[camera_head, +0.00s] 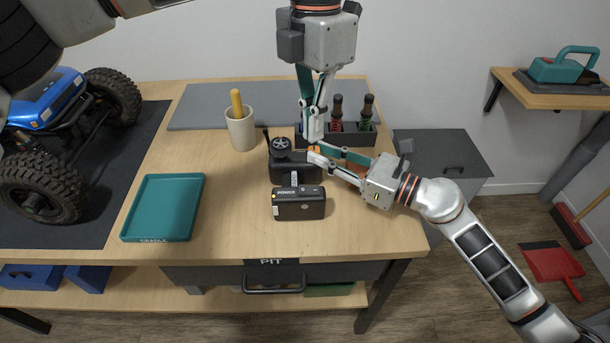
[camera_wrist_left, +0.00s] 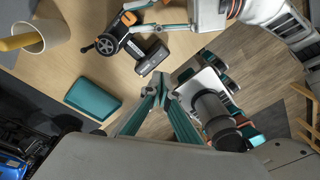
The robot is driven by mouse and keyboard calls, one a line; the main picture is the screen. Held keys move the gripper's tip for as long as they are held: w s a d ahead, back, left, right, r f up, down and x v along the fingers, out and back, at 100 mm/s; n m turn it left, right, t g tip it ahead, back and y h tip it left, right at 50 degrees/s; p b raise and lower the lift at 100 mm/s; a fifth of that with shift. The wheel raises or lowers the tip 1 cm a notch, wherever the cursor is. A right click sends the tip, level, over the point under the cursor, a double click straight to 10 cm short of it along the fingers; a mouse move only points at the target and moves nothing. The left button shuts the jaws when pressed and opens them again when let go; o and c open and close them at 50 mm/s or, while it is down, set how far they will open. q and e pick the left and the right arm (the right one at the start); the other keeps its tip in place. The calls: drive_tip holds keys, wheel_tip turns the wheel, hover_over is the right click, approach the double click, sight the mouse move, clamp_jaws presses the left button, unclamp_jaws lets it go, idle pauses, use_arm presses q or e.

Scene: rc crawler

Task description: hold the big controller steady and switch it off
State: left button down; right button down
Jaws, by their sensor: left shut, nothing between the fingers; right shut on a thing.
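The big controller (camera_head: 290,165) is black, with a round wheel, a stub antenna and a grip, and sits near the middle of the bench. A black block labelled POWER (camera_head: 299,204), with a small light spot on its front, appears joined to it. The controller also shows in the left wrist view (camera_wrist_left: 112,36). My right gripper (camera_head: 316,158) comes from the right and is shut on the controller's upper part. My left gripper (camera_head: 314,137) points down from above, shut and empty, apart from the POWER block; its fingertips show in the left wrist view (camera_wrist_left: 160,92).
A teal tray (camera_head: 164,206) lies to the left. A cup (camera_head: 241,130) with a yellow handle in it and a dark caddy (camera_head: 354,138) with bottles stand behind. A blue crawler (camera_head: 50,112) sits on a dark mat. Bare bench lies between tray and controller.

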sight(304, 189)
use_arm(q)
drive_tip(key=n, duration=0.3)
drive_tip(key=r+n+y, duration=0.1)
drive_tip(key=n, duration=0.3)
drive_tip(key=s+r+n+t, duration=0.1)
drive_tip(key=n, duration=0.3)
drive_tip(key=shift+d+r, duration=0.15)
drive_tip(key=f, duration=0.4)
drive_tip(key=a+f, duration=0.1)
drive_tip(key=f, duration=0.9)
drive_tip(key=shift+a, duration=0.35)
drive_tip(key=shift+a+f, duration=0.2)
drive_tip(key=shift+f, duration=0.1)
drive_tip(key=shift+h, duration=0.3)
drive_tip(key=shift+d, duration=0.2)
